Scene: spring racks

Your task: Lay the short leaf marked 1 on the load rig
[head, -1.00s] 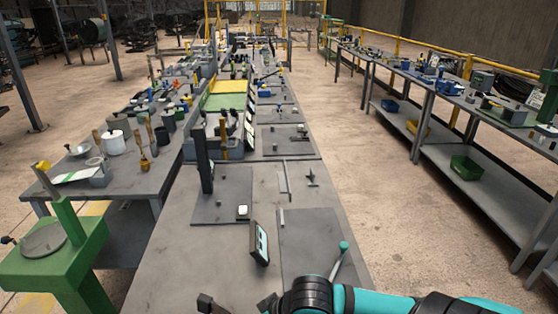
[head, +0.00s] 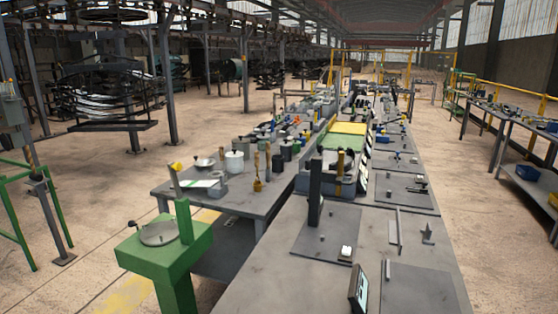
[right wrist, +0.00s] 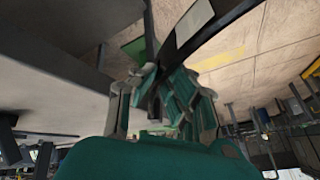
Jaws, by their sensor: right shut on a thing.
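In the right wrist view my right gripper (right wrist: 155,92) is shut on a dark, curved, flat strip, the leaf (right wrist: 222,29). The leaf runs from the fingers to the upper right. A pale patch shows along its edge; no number can be read. In the head view a dark upright column (head: 315,194) stands on a flat plate on the near bench. A green stand with a round plate (head: 159,233) is at the lower left. I cannot tell which of these is the load rig. Neither gripper shows in the head view.
The long grey bench (head: 262,268) has a small tilted screen (head: 358,287) at its near edge. A side table (head: 232,188) holds pots and tools. Hanging racks of dark leaves (head: 105,92) stand at the back left.

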